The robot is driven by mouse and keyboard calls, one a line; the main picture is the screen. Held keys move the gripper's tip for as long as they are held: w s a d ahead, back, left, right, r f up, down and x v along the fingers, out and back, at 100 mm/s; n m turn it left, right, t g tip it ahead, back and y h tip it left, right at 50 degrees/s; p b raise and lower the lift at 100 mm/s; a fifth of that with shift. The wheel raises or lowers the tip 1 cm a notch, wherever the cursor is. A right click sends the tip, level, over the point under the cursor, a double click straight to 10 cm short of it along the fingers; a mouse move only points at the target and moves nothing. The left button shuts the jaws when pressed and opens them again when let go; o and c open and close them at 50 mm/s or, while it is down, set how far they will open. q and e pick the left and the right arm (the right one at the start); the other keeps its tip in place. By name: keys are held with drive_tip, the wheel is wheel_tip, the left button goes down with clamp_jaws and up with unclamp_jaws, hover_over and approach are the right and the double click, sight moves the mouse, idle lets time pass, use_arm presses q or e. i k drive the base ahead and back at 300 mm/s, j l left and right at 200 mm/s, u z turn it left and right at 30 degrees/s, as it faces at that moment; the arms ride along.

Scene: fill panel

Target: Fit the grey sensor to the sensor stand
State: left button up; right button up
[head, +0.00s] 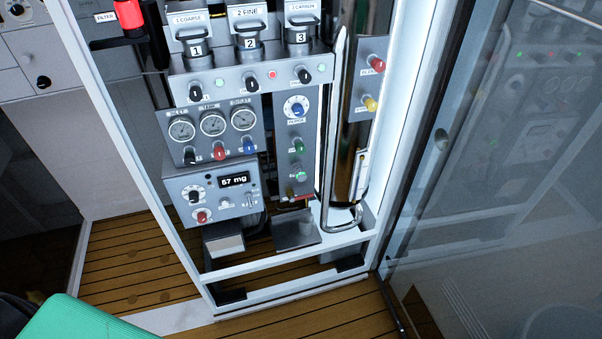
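Neither of my grippers shows in the head view. I cannot tell for sure which part is the grey sensor or the sensor stand. A small grey box-like part (227,244) sits low in the panel frame, under the unit with the display. To its right is a grey angled plate or bracket (295,236), just above the lower rail. Neither part has a readable label.
The panel holds a display unit (233,181) reading 67 mg, three gauges (212,124), and knobs. A bent metal pipe (331,200) runs down at the right. A glass door (480,190) stands at the right. A teal object (85,318) fills the lower left corner. Wooden floor lies below.

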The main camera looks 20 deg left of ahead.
sight(300, 174)
drive_tip(key=i+z, duration=0.1)
drive_tip(key=i, duration=0.35)
drive_tip(key=i+j+z, duration=0.1)
drive_tip(key=i, duration=0.3)
drive_tip(key=i+j+z, duration=0.15)
drive_tip(key=i, duration=0.3)
drive_tip(key=z, duration=3)
drive_tip(key=u, duration=2.35)
drive_tip(key=k+u, duration=0.1)
drive_tip(key=u, duration=0.35)
drive_tip(key=k+u, duration=0.1)
drive_tip(key=u, duration=0.8)
drive_tip(key=i+j+u, duration=0.3)
